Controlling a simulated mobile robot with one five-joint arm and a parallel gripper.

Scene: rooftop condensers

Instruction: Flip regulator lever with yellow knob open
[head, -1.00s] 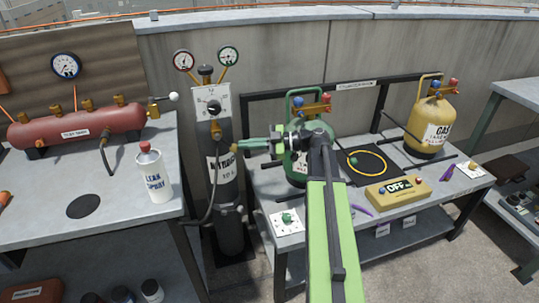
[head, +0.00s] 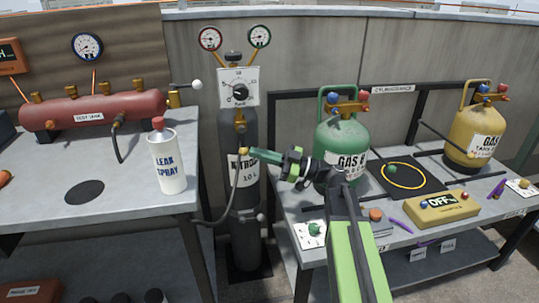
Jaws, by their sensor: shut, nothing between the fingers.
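The dark nitrogen cylinder (head: 252,226) stands between the two benches. Its regulator has a white dial plate (head: 223,95) with a black knob and two round gauges (head: 210,39) above. The small yellow knob (head: 244,152) shows in front of the cylinder, below the dial plate. My gripper (head: 254,152) reaches in from the right, shut and empty, with its green fingertips right at the yellow knob. I cannot tell whether they touch it. The lever's arm is too small to make out, partly hidden by the fingers.
A leak spray bottle (head: 168,165) and a red test tank (head: 82,112) stand on the left bench. A green gas cylinder (head: 340,132) stands close behind my arm, a yellow one (head: 474,120) farther right. A hose (head: 228,204) hangs beside the nitrogen cylinder.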

